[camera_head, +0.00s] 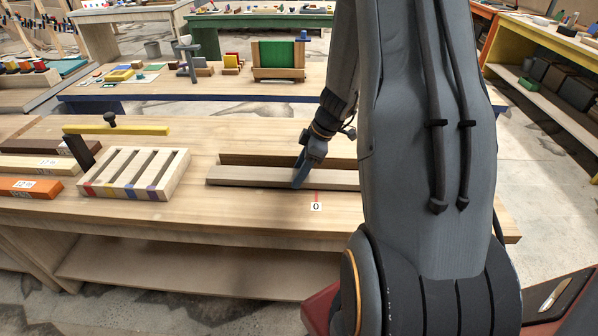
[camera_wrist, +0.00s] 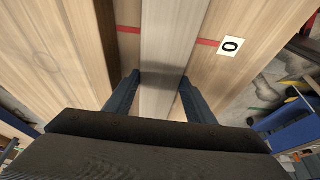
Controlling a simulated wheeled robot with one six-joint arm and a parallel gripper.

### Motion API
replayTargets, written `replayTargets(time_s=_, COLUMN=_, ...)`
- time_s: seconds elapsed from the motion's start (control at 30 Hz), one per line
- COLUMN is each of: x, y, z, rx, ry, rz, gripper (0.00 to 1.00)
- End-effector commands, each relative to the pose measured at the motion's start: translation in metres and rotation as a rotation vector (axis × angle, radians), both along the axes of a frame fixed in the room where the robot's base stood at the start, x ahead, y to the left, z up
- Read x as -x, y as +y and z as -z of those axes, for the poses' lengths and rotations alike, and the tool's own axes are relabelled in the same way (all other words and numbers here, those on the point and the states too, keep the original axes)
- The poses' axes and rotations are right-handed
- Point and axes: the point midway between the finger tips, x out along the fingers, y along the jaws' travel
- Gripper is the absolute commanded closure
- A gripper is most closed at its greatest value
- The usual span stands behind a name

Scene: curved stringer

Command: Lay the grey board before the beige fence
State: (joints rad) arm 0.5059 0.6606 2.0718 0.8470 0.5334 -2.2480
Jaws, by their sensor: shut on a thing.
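The grey board (camera_head: 250,178) lies lengthwise across the table in front of the beige fence (camera_head: 245,158), roughly parallel to it. My gripper (camera_head: 301,176) points down and is shut on the board near its middle. In the wrist view the board (camera_wrist: 172,40) runs between the two fingers of my gripper (camera_wrist: 160,84), one on each side. The fence (camera_wrist: 92,30) is to its left there, with a narrow strip of bare table between them. I cannot tell whether the board touches the tabletop or hangs just above it.
A red line with a "0" label (camera_head: 316,206) marks the table in front of the board. A slotted block with coloured marks (camera_head: 135,173) stands left, beside a yellow bar (camera_head: 116,129) and an orange board (camera_head: 30,187). Bare tabletop (camera_head: 230,212) lies in front.

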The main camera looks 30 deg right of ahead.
Motion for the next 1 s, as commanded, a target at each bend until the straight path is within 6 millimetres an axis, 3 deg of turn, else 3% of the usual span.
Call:
replayTargets(time_s=0.6, x=-0.0005, y=-0.0002, z=0.0079, rx=0.001, ry=-0.001, rz=0.000, gripper=0.86)
replayTargets(time_s=0.63, x=-0.0003, y=-0.0001, z=0.0073, rx=0.001, ry=-0.001, rz=0.000, gripper=0.45)
replayTargets(time_s=0.73, x=-0.0002, y=-0.0001, z=0.0071, rx=0.001, ry=-0.001, rz=0.000, gripper=0.28)
replayTargets(time_s=1.0, x=0.0002, y=0.0000, z=0.0075, rx=0.000, ry=0.000, rz=0.000, gripper=0.28)
